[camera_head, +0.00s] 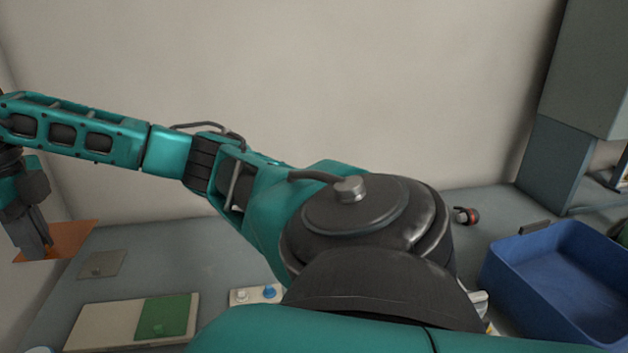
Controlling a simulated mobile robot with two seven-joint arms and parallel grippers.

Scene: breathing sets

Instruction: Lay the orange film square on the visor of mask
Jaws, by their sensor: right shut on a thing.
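The orange film square (72,238) is at the far left of the head view, a thin flat sheet at the left end of the counter. My right gripper (38,250) is shut on the film's left part, its fingers pointing down. My right arm stretches across the middle of the view to reach there. I cannot make out the mask or its visor; my arm hides a large part of the counter. My left gripper is not in view.
A grey square plate (102,264), a pale board with a green panel (166,317) and a small white block with knobs (242,296) lie on the counter.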

